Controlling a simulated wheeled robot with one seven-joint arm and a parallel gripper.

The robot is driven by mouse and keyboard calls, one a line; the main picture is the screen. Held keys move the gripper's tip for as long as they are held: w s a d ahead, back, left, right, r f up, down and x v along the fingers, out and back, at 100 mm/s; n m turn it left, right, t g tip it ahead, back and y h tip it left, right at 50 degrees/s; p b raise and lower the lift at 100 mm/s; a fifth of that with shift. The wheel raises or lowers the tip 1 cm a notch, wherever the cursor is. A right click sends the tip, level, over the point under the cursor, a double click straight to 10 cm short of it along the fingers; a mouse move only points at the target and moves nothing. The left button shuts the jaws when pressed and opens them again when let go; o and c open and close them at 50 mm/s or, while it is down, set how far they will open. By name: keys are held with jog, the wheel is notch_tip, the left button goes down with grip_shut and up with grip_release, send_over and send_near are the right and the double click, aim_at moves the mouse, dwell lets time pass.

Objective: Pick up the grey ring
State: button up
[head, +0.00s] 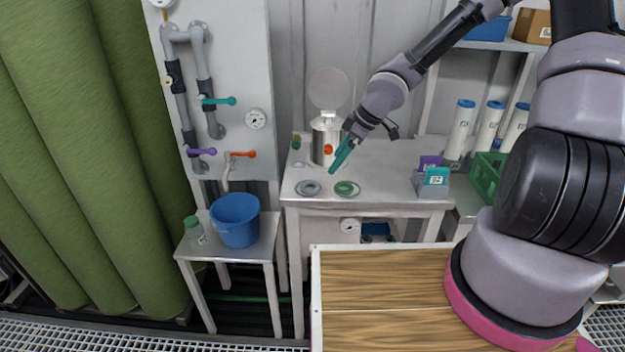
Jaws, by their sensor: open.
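A grey ring (308,188) lies flat near the front left of the white table (420,202). A green ring (345,188) lies to its right on the same table, with a thin dark ring shape partly showing around its right side. My gripper (337,163) has teal fingers and points down and to the left. It appears above the table, up and to the right of the grey ring, apart from it and empty. The fingers are small in this view and the gap between them is hard to see.
A steel vessel (322,143) with a raised round lid (329,88) stands just behind my gripper. Small purple and teal boxes (435,182) stand to the right, beside a green crate (486,178). A lower stand at left holds a blue bucket (236,220) and a green-capped bottle (194,231).

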aim_at(314, 182)
jog(key=shift+a+x, duration=0.2)
jog(key=shift+x, duration=2.75)
jog(key=shift+w+a+f, duration=0.15)
jog(key=shift+a+f, duration=1.15)
jog(key=shift+f, duration=0.05)
jog(key=shift+w+a+f, duration=0.1)
jog(key=shift+a+f, duration=0.2)
jog(key=shift+f, duration=0.3)
jog(key=c, duration=1.4)
